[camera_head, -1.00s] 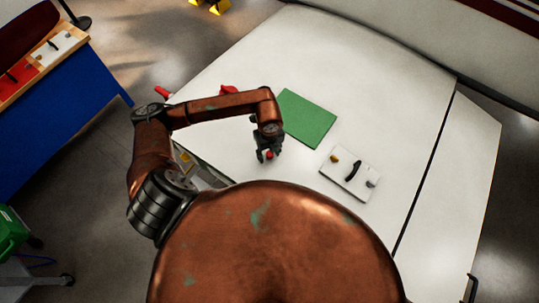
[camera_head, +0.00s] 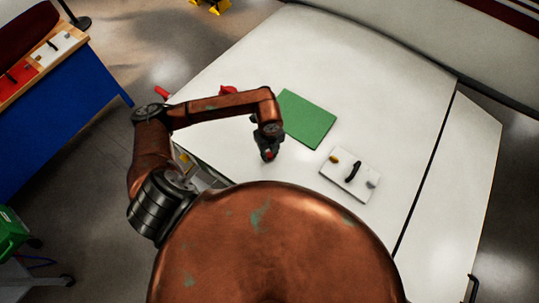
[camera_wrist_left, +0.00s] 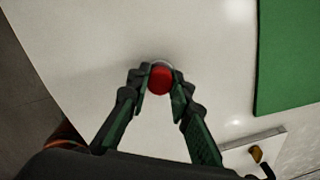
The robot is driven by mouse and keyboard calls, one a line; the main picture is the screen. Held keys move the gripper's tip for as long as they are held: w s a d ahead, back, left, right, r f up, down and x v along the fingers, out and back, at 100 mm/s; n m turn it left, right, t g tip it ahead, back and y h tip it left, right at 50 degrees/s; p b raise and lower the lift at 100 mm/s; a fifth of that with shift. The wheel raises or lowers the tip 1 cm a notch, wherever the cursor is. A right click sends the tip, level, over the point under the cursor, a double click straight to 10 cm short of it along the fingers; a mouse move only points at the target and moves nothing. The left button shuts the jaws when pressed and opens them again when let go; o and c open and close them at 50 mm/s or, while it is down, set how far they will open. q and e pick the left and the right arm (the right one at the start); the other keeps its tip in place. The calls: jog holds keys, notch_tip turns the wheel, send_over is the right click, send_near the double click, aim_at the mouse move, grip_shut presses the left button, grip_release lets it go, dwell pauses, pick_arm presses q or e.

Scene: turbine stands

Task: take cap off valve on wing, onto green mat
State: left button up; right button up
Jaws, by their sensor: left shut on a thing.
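A red cap (camera_wrist_left: 160,80) sits between the fingers of my left gripper in the left wrist view, with a pale rim showing at its far side. My left gripper (camera_head: 269,155) is shut on the red cap, over the white wing (camera_head: 230,80). The cap shows as a small red spot in the head view (camera_head: 270,155). The valve under the cap is hidden by the cap and fingers. The green mat (camera_head: 306,119) lies flat and empty on the wing, up and right of the gripper; it also shows in the left wrist view (camera_wrist_left: 290,60). My right gripper is not in view.
A white plate (camera_head: 345,188) with a black handle and small knobs lies on the wing, right of the gripper. A blue bench (camera_head: 60,105) stands at the left. The wing's far part is clear.

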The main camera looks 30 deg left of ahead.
aim_at(269, 155)
pick_arm(q)
grip_shut()
jog(key=shift+a, duration=0.1)
jog(key=shift+r+p, duration=0.4)
jog(key=shift+r, duration=0.25)
jog(key=shift+r+p, duration=0.5)
jog(key=shift+r, duration=0.35)
jog(key=shift+s, duration=0.15)
